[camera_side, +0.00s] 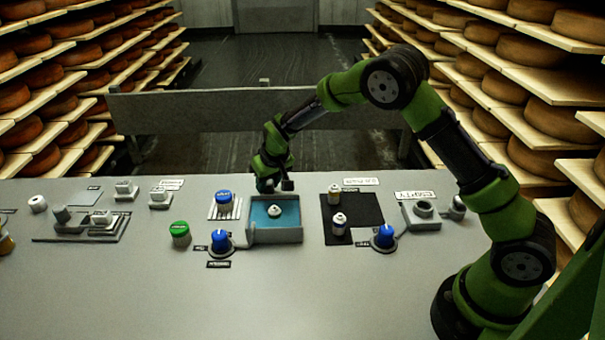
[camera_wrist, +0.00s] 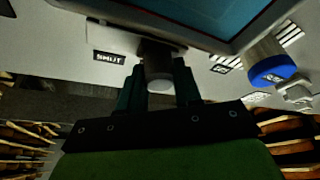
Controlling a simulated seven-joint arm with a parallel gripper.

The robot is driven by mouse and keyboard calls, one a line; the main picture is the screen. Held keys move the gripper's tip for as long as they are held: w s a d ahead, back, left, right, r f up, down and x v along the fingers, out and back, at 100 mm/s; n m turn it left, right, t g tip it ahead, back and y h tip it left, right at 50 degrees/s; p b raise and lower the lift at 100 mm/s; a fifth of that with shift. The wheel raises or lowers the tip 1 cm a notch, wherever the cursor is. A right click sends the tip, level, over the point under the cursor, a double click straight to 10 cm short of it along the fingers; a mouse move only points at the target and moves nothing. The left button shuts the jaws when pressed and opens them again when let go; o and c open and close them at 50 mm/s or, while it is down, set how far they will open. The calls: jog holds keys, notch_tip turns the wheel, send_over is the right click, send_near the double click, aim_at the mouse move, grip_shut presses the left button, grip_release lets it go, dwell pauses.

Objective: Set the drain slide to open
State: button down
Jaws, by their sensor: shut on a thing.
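My gripper (camera_side: 266,187) is at the back edge of a grey basin (camera_side: 275,236) with a blue inside. In the wrist view, my gripper's dark fingers (camera_wrist: 160,78) are shut on a pale grey round knob (camera_wrist: 159,83), apparently the drain slide's handle, beside the basin's wall. A label reading SHUT (camera_wrist: 109,57) lies to the left of the knob, and another label (camera_wrist: 221,69), too small to read, lies to its right. The knob stands between the two labels. In the side view the slide is hidden behind the gripper and basin. A small white object (camera_side: 274,211) is in the basin.
A blue-capped jar (camera_side: 223,197) stands on a striped rack left of the basin. Blue knobs (camera_side: 221,241) and (camera_side: 384,236) flank it in front. A dark mat (camera_side: 365,211) with two small bottles lies to the right. The front of the table (camera_side: 290,300) is clear.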

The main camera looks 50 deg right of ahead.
jog(key=c, duration=0.8)
grip_release()
jog(key=shift+w+a, duration=0.2)
jog(key=shift+a, duration=0.05)
jog(key=v, duration=1.7)
jog(key=shift+d, duration=0.1)
jog(key=s+r+t+y, duration=0.1)
jog(key=s+r, duration=0.1)
jog(key=s, duration=0.6)
jog(key=s+r+m+t+y, duration=0.1)
jog(key=s+r, duration=0.1)
jog(key=s, duration=0.7)
jog(key=s+a+r+y, duration=0.1)
jog(key=s+r, duration=0.2)
jog(key=s, duration=0.6)
jog(key=shift+s+m+t, duration=0.2)
jog(key=shift+m+t, duration=0.1)
jog(key=shift+t, duration=0.1)
